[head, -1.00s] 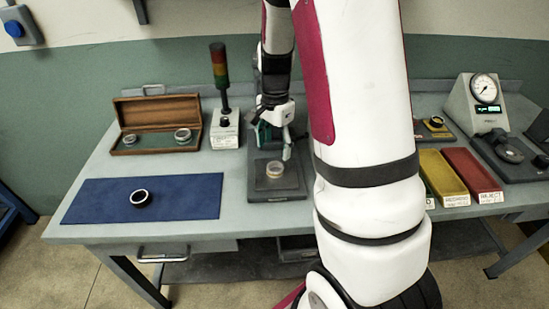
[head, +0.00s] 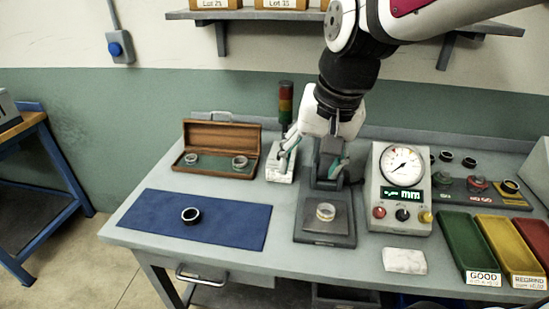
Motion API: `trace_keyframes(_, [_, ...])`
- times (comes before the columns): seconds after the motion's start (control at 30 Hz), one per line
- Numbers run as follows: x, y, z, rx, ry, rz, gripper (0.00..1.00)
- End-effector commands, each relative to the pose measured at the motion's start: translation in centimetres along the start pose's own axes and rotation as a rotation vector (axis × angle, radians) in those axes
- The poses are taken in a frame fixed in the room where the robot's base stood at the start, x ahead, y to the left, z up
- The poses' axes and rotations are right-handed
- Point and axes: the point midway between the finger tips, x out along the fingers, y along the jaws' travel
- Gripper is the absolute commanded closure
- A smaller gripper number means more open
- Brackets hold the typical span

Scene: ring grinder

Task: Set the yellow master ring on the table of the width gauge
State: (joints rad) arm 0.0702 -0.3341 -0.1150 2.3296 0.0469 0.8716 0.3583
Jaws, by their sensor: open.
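The gauge's dark upright stands behind the ring, partly covered by my gripper. My gripper (head: 311,164) is open, with its teal-padded fingers spread apart, above and behind the ring in the picture. It holds nothing and appears clear of the ring. The readout box (head: 402,188) with a round dial and a lit display in mm stands just right of the gauge.
An open wooden case (head: 217,136) with two rings stands at the left. A dark ring (head: 191,215) lies on the blue mat (head: 140,220). A signal tower (head: 286,105) stands behind my gripper.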

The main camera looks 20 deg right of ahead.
Motion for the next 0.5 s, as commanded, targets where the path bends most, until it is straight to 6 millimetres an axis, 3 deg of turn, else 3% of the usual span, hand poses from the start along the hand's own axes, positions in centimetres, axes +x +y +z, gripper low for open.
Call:
trace_keyframes(0.03, [-1.2, -0.3, 1.5, -0.087, 0.03, -0.015, 0.38])
trace_keyframes(0.2, [-3.5, -0.3, 5.7, -0.353, 0.11, -0.032, 0.38])
trace_keyframes(0.33, [-4.3, -0.1, 7.8, -0.492, 0.156, -0.029, 0.38])
trace_keyframes(0.5, [-4.7, 0.1, 8.9, -0.57, 0.181, -0.024, 0.38])
